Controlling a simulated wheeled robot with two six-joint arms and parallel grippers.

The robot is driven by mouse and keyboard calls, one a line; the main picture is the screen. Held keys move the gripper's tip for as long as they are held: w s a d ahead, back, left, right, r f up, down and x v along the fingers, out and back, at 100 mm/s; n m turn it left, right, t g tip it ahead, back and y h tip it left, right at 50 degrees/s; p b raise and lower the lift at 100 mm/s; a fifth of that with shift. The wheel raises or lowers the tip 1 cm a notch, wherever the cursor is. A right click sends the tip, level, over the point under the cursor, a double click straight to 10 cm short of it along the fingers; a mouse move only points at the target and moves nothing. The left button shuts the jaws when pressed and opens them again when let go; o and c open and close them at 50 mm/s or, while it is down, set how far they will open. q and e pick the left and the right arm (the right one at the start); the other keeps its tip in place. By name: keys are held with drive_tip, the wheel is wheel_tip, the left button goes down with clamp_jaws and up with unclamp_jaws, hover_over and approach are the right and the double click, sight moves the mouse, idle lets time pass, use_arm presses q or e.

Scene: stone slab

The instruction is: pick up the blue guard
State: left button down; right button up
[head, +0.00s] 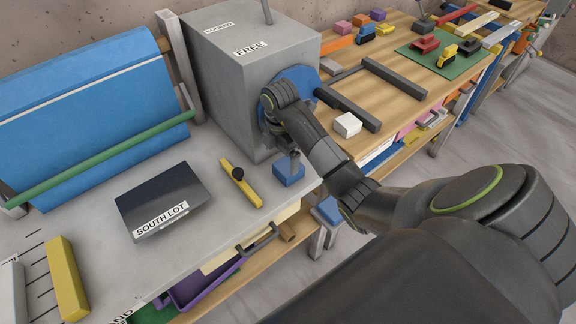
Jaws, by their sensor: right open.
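A small blue block-like piece, which looks like the blue guard (288,175), sits on the grey slab near its right edge, in front of the grey box. My right arm reaches in from the lower right and bends down over it. My right gripper (291,160) points down, open, right at the top of the blue piece. The fingers are small and partly hidden by my wrist, so I cannot tell whether they touch it or straddle it. My left gripper is not in view.
A grey box (215,75) marked FREE, with a blue disc (303,82), stands behind. A yellow bar with a black knob (240,184) lies left of the blue piece, then a dark SOUTH LOT box (160,195). A wooden bench (345,78) holds several blocks.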

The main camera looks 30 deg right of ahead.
sight(282, 169)
drive_tip(key=shift+f+b, duration=0.95)
drive_tip(key=shift+f, duration=0.5)
drive_tip(key=shift+d+f+p, duration=0.2)
drive_tip(key=shift+f+p, duration=0.15)
drive_tip(key=shift+f, duration=1.9)
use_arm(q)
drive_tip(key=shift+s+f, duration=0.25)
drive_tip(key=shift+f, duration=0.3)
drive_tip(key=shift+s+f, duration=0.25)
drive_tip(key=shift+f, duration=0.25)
use_arm(e)
drive_tip(key=shift+w, duration=0.1)
drive_tip(key=shift+c, duration=0.4)
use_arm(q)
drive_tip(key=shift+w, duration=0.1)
use_arm(e)
drive_tip(key=c, duration=1)
